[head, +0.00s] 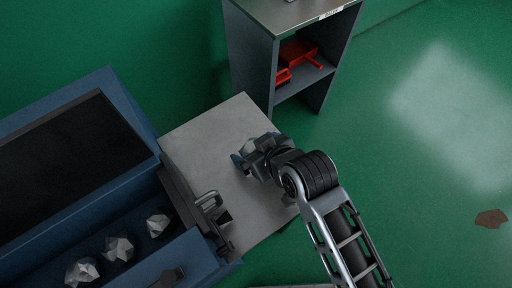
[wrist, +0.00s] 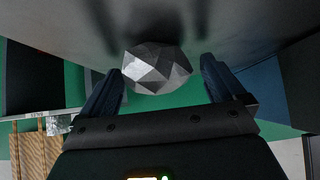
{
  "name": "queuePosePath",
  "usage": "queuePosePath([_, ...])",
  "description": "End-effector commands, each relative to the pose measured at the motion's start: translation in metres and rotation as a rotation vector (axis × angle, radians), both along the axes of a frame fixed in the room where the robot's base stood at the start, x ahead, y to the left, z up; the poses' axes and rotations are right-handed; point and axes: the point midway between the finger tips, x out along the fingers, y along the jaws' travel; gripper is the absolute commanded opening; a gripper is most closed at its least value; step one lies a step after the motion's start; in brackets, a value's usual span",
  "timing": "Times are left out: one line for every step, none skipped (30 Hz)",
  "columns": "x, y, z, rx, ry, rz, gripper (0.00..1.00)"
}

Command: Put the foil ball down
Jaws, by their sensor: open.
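A faceted silver foil ball (wrist: 155,68) shows in the wrist view between the two blue fingers of my gripper (wrist: 162,66). The fingers are spread, with a gap on each side of the ball. The ball's upper edge meets the grey surface (wrist: 240,25), and it seems to rest there. In the head view my gripper (head: 243,160) is low over the grey top (head: 195,138). I cannot clearly make out this ball there, as the gripper covers that spot.
Three more foil balls (head: 119,248) lie in a blue trough (head: 190,262) at lower left, beside a dark panel (head: 65,150). A dark bracket (head: 212,208) stands at the grey top's left. A shelf cabinet (head: 250,50) holds red items (head: 298,58).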

Motion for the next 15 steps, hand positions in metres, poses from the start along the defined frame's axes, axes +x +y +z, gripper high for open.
queuePosePath([0.0011,0.0008,-0.0011,0.001,-0.001,0.000,0.97])
queuePosePath([0.0014,0.0010,-0.0013,0.001,-0.001,0.000,0.97])
queuePosePath([0.0015,0.0009,-0.0013,0.001,-0.001,0.000,0.97])
queuePosePath([0.0015,0.0009,-0.0013,0.001,-0.002,-0.001,0.97])
queuePosePath([0.0015,0.0008,-0.0012,0.001,-0.002,-0.001,0.97])
queuePosePath([0.0014,0.0007,-0.0013,0.000,-0.001,-0.001,0.97])
queuePosePath([0.0014,0.0007,-0.0013,0.000,-0.001,-0.001,0.97])
queuePosePath([0.0013,0.0007,-0.0012,0.000,-0.001,-0.001,0.95])
queuePosePath([0.0014,0.0006,-0.0012,0.000,-0.001,-0.001,0.91])
queuePosePath([0.0013,0.0007,-0.0012,0.000,-0.001,-0.001,0.88])
queuePosePath([0.0013,0.0006,-0.0011,0.000,-0.001,-0.001,0.85])
queuePosePath([0.0013,0.0005,-0.0012,0.000,-0.001,-0.001,0.81])
queuePosePath([0.0013,0.0005,-0.0012,0.000,-0.001,-0.001,0.78])
queuePosePath([0.0013,0.0005,-0.0012,0.000,-0.001,-0.001,0.76])
queuePosePath([0.0013,0.0005,-0.0012,0.000,-0.001,-0.001,0.72])
